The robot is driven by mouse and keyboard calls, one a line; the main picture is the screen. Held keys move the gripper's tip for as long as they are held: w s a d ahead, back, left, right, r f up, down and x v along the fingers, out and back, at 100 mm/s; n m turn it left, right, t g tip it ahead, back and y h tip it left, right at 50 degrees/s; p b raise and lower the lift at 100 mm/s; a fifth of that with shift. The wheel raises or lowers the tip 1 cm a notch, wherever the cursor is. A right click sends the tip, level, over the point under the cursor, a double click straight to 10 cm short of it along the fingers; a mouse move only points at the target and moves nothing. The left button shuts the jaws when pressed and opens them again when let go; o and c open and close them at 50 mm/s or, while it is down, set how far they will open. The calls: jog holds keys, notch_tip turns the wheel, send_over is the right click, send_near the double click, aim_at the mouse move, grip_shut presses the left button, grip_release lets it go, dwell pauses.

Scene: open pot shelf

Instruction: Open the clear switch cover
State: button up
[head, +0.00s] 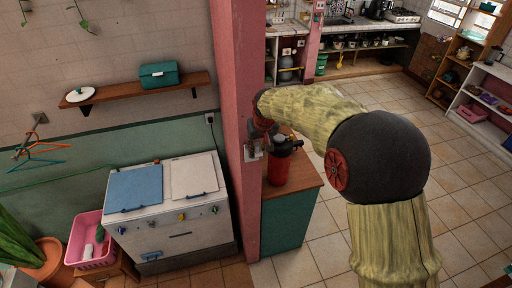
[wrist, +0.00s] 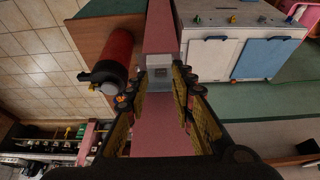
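The switch with its cover (head: 253,151) is a small pale grey box on the face of the pink pillar (head: 238,80). In the wrist view the switch (wrist: 160,70) shows as a light square with a greyer middle. I cannot tell whether the clear cover is shut or raised. My gripper (wrist: 160,84) is open, its fingers on either side of the switch in the wrist view, with nothing seen between them but the pillar and switch. In the head view my gripper (head: 265,137) is close to the switch, partly hidden by my arm; contact cannot be told.
A red canister with a black top (head: 278,167) stands on a wooden-topped cabinet (head: 300,179) right beside the pillar. A white unit with a blue lid (head: 137,187) stands left of it. A wall shelf (head: 140,90) holds a green box (head: 159,75). Tiled floor to the right is clear.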

jog(key=o, duration=0.4)
jog(key=shift+d, duration=0.2)
jog(key=shift+o, duration=0.5)
jog(key=shift+a, duration=0.15)
jog(key=shift+s, duration=0.1)
jog(key=v, duration=1.1)
jog(key=shift+r, duration=0.4)
jog(key=shift+s, duration=0.15)
